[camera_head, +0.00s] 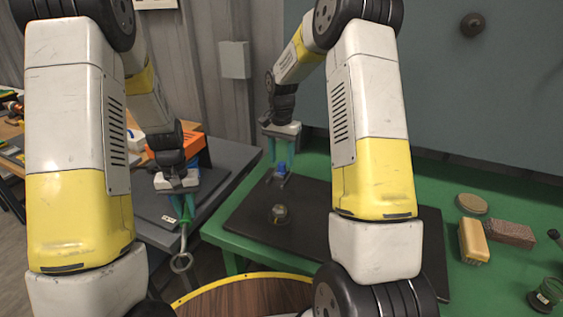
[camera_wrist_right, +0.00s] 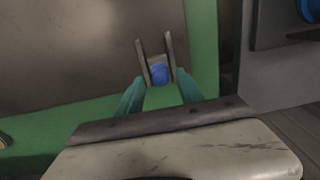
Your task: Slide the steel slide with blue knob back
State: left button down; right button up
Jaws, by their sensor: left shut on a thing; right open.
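The steel slide's blue knob (camera_head: 281,168) stands at the far left part of the dark mat on the green table. In the right wrist view the blue knob (camera_wrist_right: 159,74) sits between two thin upright-looking rails (camera_wrist_right: 170,52). My right gripper (camera_head: 280,158) is open, with its teal fingers on either side of the knob. In the wrist view its fingertips (camera_wrist_right: 160,82) are near the knob; contact cannot be told. My left gripper (camera_head: 181,212) is shut on a green-handled tool with a metal ring (camera_head: 182,262) hanging below it.
The dark mat (camera_head: 245,215) carries a small round metal part (camera_head: 279,213). A yellow brush (camera_head: 473,240), a brown block (camera_head: 510,233) and a round tan pad (camera_head: 472,204) lie at the right. A grey bench (camera_head: 225,155) with an orange box stands at the left.

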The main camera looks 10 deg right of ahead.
aim_at(282, 163)
jog(key=shift+r, duration=2.55)
